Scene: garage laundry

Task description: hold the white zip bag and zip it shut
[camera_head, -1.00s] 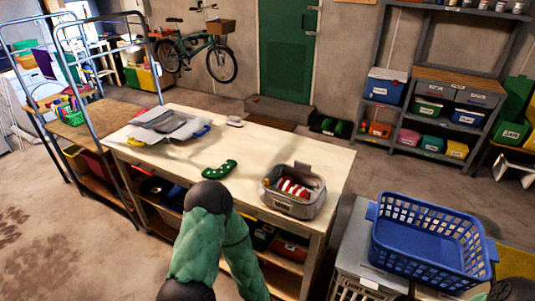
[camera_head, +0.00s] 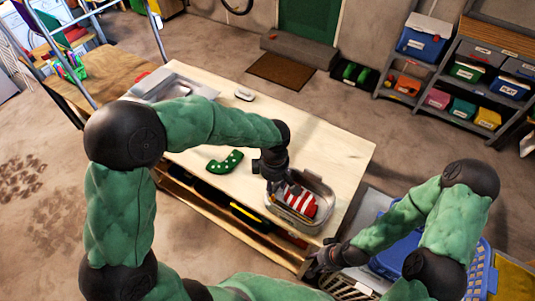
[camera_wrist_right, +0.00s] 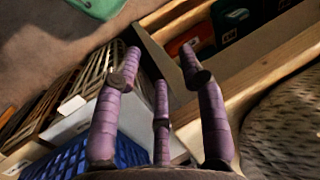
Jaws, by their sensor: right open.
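The zip bag (camera_head: 322,222) looks grey and oval. It stands open on the front right of the wooden table, with a red-and-white striped item (camera_head: 300,202) inside. My left gripper (camera_head: 277,182) is at the bag's back left rim, overlapping it in view; its fingers are too small and dark to tell whether they are shut or touching. My right gripper (camera_head: 318,264) is at the table's front right corner, apart from the bag. In the right wrist view its purple fingers (camera_wrist_right: 160,75) are spread with nothing between them. The zip slider cannot be made out.
A green spotted object (camera_head: 226,162) and a small white item (camera_head: 244,94) lie on the table (camera_head: 318,135). A grey tray (camera_head: 175,88) is at the far left. A blue basket (camera_head: 395,258) stands right of the table, close to my right arm.

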